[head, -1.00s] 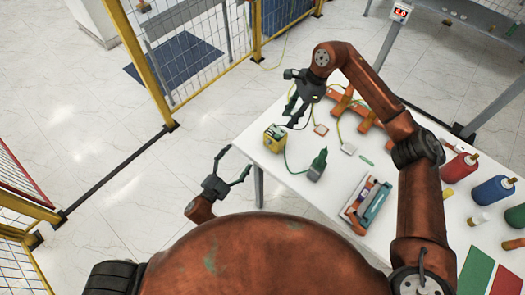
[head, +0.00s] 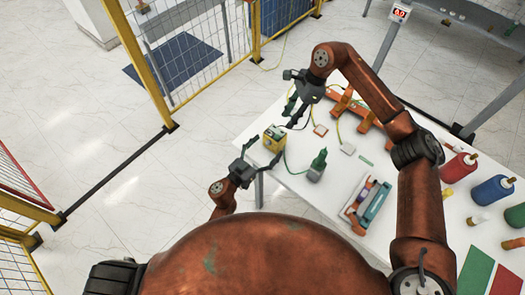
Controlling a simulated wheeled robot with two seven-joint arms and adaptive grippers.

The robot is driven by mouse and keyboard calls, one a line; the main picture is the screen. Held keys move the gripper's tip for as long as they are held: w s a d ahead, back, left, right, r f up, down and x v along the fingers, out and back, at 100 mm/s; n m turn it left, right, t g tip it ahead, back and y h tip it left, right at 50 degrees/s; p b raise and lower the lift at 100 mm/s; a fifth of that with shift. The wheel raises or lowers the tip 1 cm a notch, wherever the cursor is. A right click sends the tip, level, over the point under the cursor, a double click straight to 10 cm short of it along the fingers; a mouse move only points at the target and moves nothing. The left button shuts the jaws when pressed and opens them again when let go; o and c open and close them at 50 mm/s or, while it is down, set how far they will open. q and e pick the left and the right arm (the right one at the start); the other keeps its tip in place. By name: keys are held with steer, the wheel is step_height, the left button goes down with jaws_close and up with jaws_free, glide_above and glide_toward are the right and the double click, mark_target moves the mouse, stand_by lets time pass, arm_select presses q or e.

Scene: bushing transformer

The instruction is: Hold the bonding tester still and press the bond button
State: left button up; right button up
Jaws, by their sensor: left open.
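The bonding tester appears to be the small yellow box (head: 273,139) with a dark top, standing at the table's left edge. A green cable runs from it to a green hand-held device (head: 317,165) that stands on the table. My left gripper (head: 263,152) is open, its two fingers just in front of and to the left of the yellow box. I cannot tell if they touch it. My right gripper (head: 291,116) looks open and empty, above and behind the box. The bond button is too small to make out.
Floor left of the table is clear.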

mark_target(275, 139)
arm_select(q)
steer(key=shift+x, duration=2.6)
steer(key=shift+c, duration=0.3)
steer(key=c, duration=1.6)
steer(key=shift+c, duration=0.2)
arm_select(e)
jaws_close()
arm_select(q)
steer(key=shift+a, duration=0.1)
